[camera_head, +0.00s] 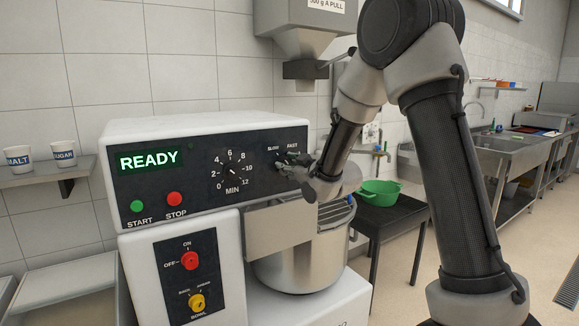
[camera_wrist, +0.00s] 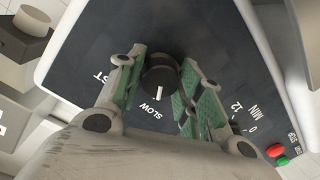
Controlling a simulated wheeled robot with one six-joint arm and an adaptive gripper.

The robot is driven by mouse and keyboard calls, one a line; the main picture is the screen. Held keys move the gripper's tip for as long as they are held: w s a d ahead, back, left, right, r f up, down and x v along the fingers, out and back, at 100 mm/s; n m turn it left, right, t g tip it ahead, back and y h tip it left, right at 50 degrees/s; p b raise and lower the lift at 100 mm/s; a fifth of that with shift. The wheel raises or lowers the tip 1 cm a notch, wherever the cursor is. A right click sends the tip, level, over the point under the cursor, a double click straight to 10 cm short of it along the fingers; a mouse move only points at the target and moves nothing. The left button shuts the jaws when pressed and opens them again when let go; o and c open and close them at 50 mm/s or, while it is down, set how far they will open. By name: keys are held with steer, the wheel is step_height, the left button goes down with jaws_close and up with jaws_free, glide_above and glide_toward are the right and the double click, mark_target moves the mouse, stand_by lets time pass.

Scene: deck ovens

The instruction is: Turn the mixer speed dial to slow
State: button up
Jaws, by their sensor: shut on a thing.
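The speed dial (camera_wrist: 158,72) is a round black knob with a white pointer line, on the dark panel. In the wrist view its pointer points down the picture, toward the SLOW label (camera_wrist: 151,108). The FAST label (camera_wrist: 104,77) is to the left. My gripper (camera_wrist: 163,72) has its green-padded fingers on both sides of the dial and is shut on it. In the head view my gripper (camera_head: 290,172) reaches the panel's right end from the right, below the SLOW and FAST labels, and partly hides the dial there.
The mixer (camera_head: 190,130) shows READY on its display (camera_head: 149,161). Left of the dial are the timer dial (camera_head: 233,171), the red STOP button (camera_head: 175,199) and the green START button (camera_head: 137,207). The steel bowl (camera_head: 300,268) sits below my gripper. A green bowl (camera_head: 380,195) stands behind.

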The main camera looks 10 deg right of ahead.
steer(key=o, duration=1)
steer(key=v, duration=0.7)
steer(key=shift+s, duration=0.25)
